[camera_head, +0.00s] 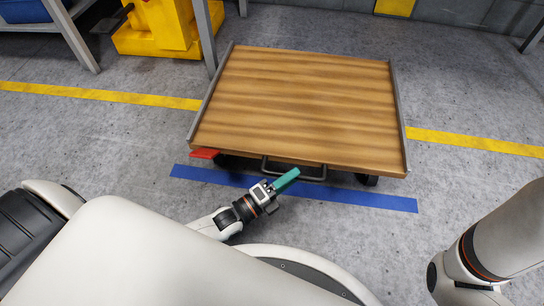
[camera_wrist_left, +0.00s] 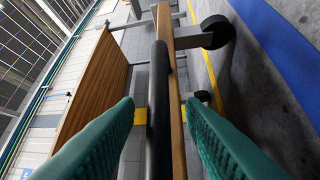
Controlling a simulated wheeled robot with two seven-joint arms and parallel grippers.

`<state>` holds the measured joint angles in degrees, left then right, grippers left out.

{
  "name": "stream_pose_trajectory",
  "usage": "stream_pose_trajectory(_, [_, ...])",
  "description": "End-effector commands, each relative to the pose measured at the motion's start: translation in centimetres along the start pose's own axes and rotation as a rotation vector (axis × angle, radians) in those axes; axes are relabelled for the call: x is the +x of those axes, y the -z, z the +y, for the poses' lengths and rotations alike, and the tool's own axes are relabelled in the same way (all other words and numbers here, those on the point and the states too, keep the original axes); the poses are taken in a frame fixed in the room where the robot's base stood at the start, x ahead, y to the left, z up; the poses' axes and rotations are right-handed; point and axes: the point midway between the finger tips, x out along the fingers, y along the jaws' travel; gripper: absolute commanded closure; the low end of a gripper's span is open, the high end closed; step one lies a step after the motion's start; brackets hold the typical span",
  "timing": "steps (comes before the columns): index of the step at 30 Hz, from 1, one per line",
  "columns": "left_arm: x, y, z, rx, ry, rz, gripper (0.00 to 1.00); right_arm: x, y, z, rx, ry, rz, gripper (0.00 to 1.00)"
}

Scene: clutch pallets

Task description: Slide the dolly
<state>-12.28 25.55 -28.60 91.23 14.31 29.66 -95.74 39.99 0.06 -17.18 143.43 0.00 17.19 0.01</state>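The dolly (camera_head: 300,105) has a wooden deck with grey metal rails on its left and right sides. A dark bar handle (camera_head: 312,178) runs along its near edge, and a red pedal (camera_head: 205,153) sits at the near left corner. My left gripper (camera_head: 292,175), with teal fingers, is at the handle's left part. In the left wrist view its two fingers are apart, with the dark handle (camera_wrist_left: 158,100) and the deck's wooden edge (camera_wrist_left: 177,120) showing between them. I cannot tell whether the fingers reach around the bar. My right gripper is out of view.
A blue floor line (camera_head: 300,190) runs under the dolly's near edge. A yellow floor line (camera_head: 100,94) crosses behind it. A yellow machine base (camera_head: 160,35) and a metal-legged table (camera_head: 70,32) stand at the back left. The floor to the right is clear.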

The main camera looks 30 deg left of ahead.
Motion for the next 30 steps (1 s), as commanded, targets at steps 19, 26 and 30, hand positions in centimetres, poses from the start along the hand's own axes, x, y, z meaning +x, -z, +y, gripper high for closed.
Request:
stream_pose_trajectory(19, [-10.7,0.0,0.1,-0.002,0.004,0.0,0.64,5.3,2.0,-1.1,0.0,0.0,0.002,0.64])
stream_pose_trajectory(26, [-10.9,0.0,0.0,-0.002,0.002,0.0,0.64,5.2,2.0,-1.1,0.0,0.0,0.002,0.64])
stream_pose_trajectory(30, [-10.9,0.0,0.0,-0.002,0.002,0.0,0.64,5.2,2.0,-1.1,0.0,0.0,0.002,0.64])
